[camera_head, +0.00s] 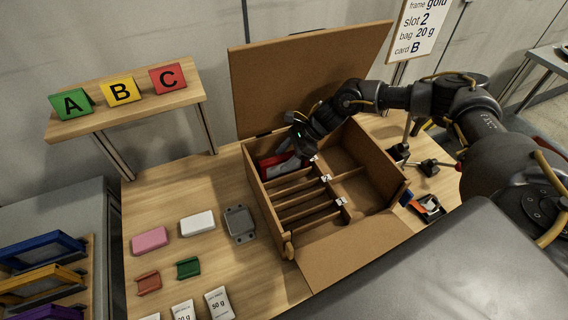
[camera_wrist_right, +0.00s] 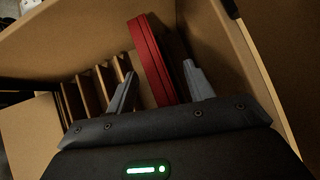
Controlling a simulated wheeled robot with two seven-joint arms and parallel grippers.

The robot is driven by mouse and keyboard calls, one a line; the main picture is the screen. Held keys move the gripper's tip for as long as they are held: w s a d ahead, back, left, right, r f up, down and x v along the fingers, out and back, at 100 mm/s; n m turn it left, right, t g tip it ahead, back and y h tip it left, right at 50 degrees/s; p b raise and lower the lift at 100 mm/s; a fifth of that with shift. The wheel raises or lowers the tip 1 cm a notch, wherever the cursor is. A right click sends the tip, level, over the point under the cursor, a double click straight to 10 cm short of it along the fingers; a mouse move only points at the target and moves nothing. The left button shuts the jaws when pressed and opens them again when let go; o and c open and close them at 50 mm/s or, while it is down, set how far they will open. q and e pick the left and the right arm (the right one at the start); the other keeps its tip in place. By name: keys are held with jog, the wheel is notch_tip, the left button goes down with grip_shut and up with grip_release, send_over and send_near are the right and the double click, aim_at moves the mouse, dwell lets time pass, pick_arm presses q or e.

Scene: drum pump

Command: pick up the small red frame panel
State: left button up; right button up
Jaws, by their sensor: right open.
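A red panel (camera_head: 268,163) stands inside the open brown box (camera_head: 327,252), at the end by the raised lid. In the right wrist view the red panel (camera_wrist_right: 150,62) stands upright and slightly tilted, close to the box wall. My right gripper (camera_head: 293,158) reaches down into that end of the box. In the wrist view its two fingers (camera_wrist_right: 160,72) are apart, one on each side of the red panel, with a gap visible on the left. Whether the right finger touches it cannot be told. My left gripper is not in view.
Thin dividers (camera_head: 303,192) with numbered tags split the box into slots. The lid (camera_head: 300,75) stands upright behind. Pink (camera_head: 149,241) and white (camera_head: 197,223) blocks and a grey tray (camera_head: 240,223) lie left of the box. Blue, gold and purple frames (camera_head: 40,283) stand farther left.

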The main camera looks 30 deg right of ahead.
jog(key=shift+a+f, duration=0.1)
jog(key=shift+f, duration=0.1)
grip_shut()
jog(key=shift+w+r, duration=0.1)
jog(key=shift+r, duration=0.05)
dwell(0.3)
